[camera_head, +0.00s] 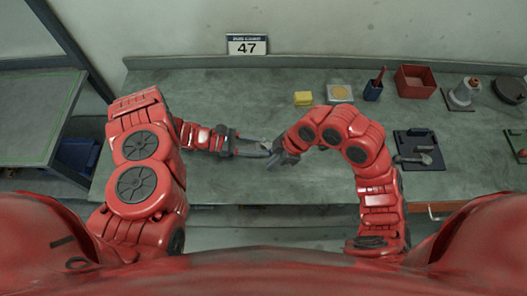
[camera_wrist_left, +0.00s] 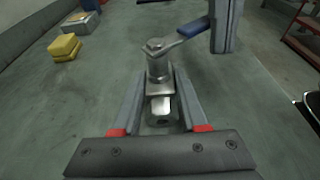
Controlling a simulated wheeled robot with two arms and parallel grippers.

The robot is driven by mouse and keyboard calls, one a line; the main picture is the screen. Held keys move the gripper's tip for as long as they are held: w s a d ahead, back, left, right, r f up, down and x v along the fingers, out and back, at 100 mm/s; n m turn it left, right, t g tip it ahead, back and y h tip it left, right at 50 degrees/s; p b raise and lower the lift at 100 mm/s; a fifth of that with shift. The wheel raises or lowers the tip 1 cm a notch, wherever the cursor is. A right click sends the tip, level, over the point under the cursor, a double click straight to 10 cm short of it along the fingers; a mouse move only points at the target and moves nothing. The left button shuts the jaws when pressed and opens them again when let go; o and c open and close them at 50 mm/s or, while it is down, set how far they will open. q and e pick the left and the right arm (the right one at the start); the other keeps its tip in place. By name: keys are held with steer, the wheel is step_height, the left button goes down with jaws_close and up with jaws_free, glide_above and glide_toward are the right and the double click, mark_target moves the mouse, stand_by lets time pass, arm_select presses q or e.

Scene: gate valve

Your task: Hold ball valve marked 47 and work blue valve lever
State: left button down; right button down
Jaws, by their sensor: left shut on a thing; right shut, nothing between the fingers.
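The silver ball valve (camera_wrist_left: 159,75) stands on the bench between the two fingers of my left gripper (camera_wrist_left: 160,88), which is shut on its body. A blue-gripped lever (camera_wrist_left: 194,27) runs from the valve's top to the upper right. A grey finger of my right gripper (camera_wrist_left: 227,25) stands at the outer end of the lever; I cannot tell if it touches. In the head view my left gripper (camera_head: 264,148) and my right gripper (camera_head: 277,157) are close together, the right one shut and empty. They largely hide the valve there. A sign marked 47 (camera_head: 247,45) stands behind the bench.
A dark plate with a metal part (camera_head: 420,150) lies right of my right arm. The bench's back left is clear.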

steer(key=shift+d, duration=0.15)
steer(key=shift+w+d, duration=0.2)
steer(key=shift+d, duration=0.3)
steer(key=shift+w+d, duration=0.1)
steer(key=shift+d, duration=0.05)
steer(key=shift+w+d, duration=0.25)
steer(key=shift+d, duration=0.15)
stand_by(0.5)
